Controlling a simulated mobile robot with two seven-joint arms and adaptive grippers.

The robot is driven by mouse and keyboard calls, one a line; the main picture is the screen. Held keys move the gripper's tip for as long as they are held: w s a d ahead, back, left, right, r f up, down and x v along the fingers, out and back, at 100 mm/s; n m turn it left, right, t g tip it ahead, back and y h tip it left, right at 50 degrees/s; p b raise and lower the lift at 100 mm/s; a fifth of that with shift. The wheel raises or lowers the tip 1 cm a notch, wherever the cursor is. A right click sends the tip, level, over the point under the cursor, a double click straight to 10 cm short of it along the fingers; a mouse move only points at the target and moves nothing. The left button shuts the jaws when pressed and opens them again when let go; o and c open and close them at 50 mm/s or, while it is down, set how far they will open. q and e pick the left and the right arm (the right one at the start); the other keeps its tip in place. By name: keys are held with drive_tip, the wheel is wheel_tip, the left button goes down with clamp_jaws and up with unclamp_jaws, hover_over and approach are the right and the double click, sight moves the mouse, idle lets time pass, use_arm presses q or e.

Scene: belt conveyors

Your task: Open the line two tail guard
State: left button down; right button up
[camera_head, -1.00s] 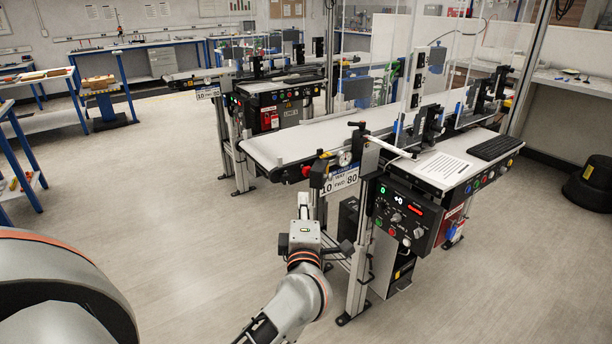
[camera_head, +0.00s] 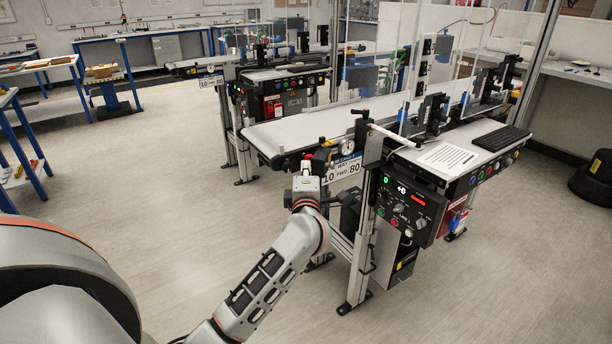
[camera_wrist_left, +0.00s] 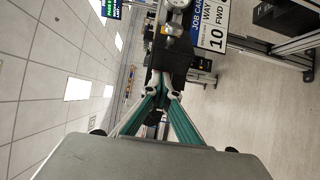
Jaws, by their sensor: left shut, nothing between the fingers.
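The near conveyor (camera_head: 262,135) ends close to my left arm, with a gauge, a clamp lever (camera_head: 362,112) and a 10 FWD 80 job card (camera_head: 343,168) at that end. I cannot clearly tell which part is its tail guard. My left gripper (camera_head: 306,168) is at this end, left of the card, its fingers mostly hidden by the wrist. In the left wrist view my left gripper (camera_wrist_left: 162,94) has its teal fingers converging, shut and empty, just short of a black block (camera_wrist_left: 172,60). Contact with the block is unclear. My right gripper is out of view.
Aluminium legs (camera_head: 360,250) stand below. A second conveyor (camera_head: 285,75) stands behind. Open floor (camera_head: 130,200) lies to the left.

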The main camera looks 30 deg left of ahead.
sight(316, 166)
use_arm(q)
drive_tip(key=shift+w, duration=0.1)
idle(0.3)
drive_tip(key=d+n+g+y, duration=0.1)
drive_tip(key=d+n+g+y+p, duration=0.1)
drive_tip(key=shift+w+d+g+y, duration=0.1)
drive_tip(key=shift+w+g+y, duration=0.2)
drive_tip(key=shift+w+y, duration=0.1)
drive_tip(key=shift+w+d+r+n+p, duration=0.15)
drive_tip(key=shift+d+n+p, duration=0.25)
drive_tip(key=shift+p, duration=0.4)
drive_tip(key=shift+d, duration=0.1)
drive_tip(key=shift+f, duration=0.2)
